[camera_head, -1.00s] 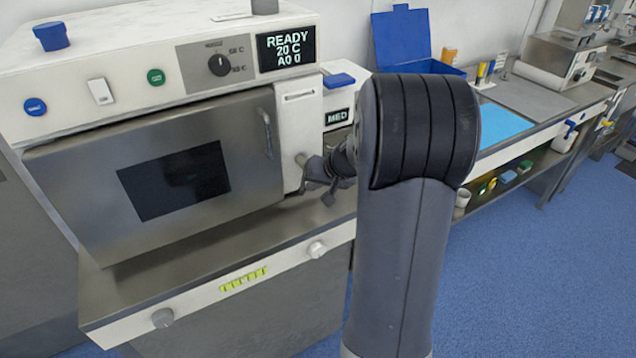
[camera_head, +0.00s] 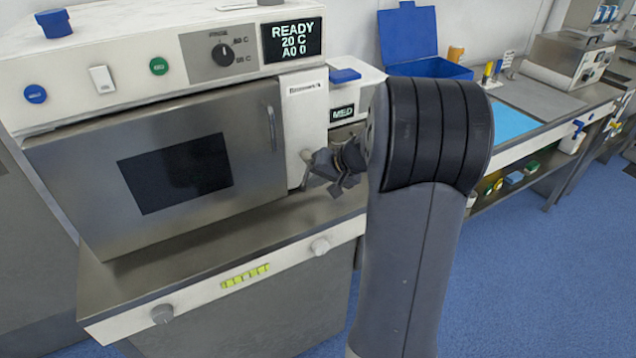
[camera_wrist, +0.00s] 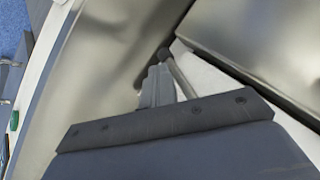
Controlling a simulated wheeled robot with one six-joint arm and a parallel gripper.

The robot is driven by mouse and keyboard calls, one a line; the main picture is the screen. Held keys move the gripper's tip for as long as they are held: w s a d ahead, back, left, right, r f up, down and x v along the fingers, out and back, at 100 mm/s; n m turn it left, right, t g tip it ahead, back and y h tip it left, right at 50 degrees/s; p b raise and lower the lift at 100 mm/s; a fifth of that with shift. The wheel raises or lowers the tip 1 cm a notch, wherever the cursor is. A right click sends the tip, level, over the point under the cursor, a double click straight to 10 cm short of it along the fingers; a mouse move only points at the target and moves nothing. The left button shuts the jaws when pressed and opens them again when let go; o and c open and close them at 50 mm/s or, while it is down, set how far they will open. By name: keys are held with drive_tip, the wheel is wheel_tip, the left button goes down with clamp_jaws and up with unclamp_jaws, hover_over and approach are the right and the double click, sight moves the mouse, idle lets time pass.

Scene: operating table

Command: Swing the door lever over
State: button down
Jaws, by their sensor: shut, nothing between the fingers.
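The washer door (camera_head: 235,125) is a steel panel with a dark window and sits shut in the head view. The door lever (camera_head: 305,180) is a small metal handle on the white panel right of the door, pointing down. My gripper (camera_head: 325,172) is just right of the lever, its jaws partly hidden by my own arm. In the wrist view the shut, empty fingers (camera_wrist: 157,85) lie alongside the lever's grey rod (camera_wrist: 180,75), very close to it. I cannot tell whether they touch.
A steel ledge (camera_head: 210,245) with round knobs on its front runs under the door. A vertical handle (camera_head: 271,128) is on the door's right side. A white box marked MED (camera_head: 345,112) stands behind my gripper. Blue floor (camera_head: 540,260) is open at right.

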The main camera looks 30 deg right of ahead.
drive_tip(key=y+b, duration=0.1)
drive_tip(key=a+m+y+b, duration=0.1)
drive_tip(key=b, duration=0.1)
drive_tip(key=shift+f+y, duration=0.25)
drive_tip(key=shift+y, duration=0.05)
drive_tip(key=shift+a+r+m+t+y+b, duration=0.25)
drive_tip(key=shift+a+m+t+y+b, duration=0.2)
drive_tip(key=shift+y+b, duration=0.55)
drive_tip(key=a+r+m+y, duration=0.1)
drive_tip(key=y, duration=0.1)
drive_tip(key=m+t+y+b, duration=0.1)
drive_tip(key=y, duration=0.1)
drive_tip(key=shift+a+r+b, duration=0.3)
drive_tip(key=shift+a+r, duration=0.1)
drive_tip(key=shift+r, duration=0.1)
